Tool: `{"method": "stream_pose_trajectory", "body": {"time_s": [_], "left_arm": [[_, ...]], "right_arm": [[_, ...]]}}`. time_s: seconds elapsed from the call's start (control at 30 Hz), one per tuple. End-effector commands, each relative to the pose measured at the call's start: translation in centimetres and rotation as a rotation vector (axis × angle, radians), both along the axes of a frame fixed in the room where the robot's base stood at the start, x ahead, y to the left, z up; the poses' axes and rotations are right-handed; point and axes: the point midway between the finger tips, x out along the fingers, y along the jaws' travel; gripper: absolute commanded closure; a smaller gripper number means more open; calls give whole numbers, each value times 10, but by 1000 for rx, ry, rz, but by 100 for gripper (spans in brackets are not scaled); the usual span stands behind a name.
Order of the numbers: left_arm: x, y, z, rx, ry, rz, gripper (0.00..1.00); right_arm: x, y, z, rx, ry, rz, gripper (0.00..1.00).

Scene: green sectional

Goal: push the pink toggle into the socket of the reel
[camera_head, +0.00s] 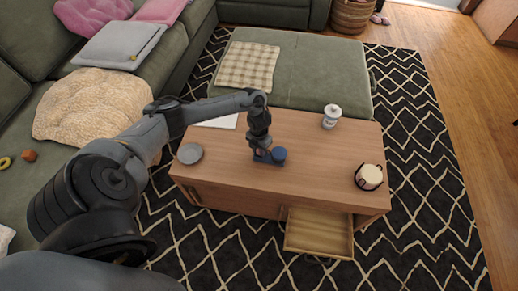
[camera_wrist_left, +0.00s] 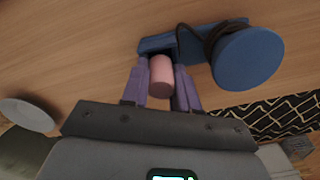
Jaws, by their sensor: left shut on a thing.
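The reel (camera_head: 280,154) is blue and stands on the wooden coffee table, just right of my left gripper (camera_head: 262,150). In the left wrist view the reel shows a round blue disc (camera_wrist_left: 247,60), a dark wound cord (camera_wrist_left: 213,38) and a flat blue base (camera_wrist_left: 156,44). The pink toggle (camera_wrist_left: 161,76) sits between the two purple fingers of my left gripper, which is shut on it. The toggle's far end is at the blue base. The socket is hidden, and I cannot tell whether the toggle is inside it. My right gripper is not in view.
On the coffee table (camera_head: 315,165) are a grey round dish (camera_head: 190,153), a white lidded jar (camera_head: 332,116), a dark-banded pot (camera_head: 369,177) and a white sheet (camera_head: 218,121). An open drawer (camera_head: 318,233) juts out at the front.

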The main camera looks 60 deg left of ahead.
Motion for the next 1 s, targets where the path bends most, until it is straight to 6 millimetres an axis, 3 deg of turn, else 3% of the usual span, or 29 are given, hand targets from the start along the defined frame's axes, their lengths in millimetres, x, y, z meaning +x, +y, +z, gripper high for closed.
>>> {"method": "stream_pose_trajectory", "body": {"time_s": [0.1, 0.13, 0.3, 0.67, 1.0], "left_arm": [[0, 0, -4, 0, 0, 0, 100], [0, 0, -3, 0, 0, 0, 68], [0, 0, -3, 0, 0, 0, 42], [0, 0, 2, 0, -1, -1, 41], [1, 1, 53, 3, -3, -2, 41]], "right_arm": [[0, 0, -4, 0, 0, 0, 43], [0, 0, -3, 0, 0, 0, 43], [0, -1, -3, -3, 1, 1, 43], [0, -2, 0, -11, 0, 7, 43], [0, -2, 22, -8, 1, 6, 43]]}}
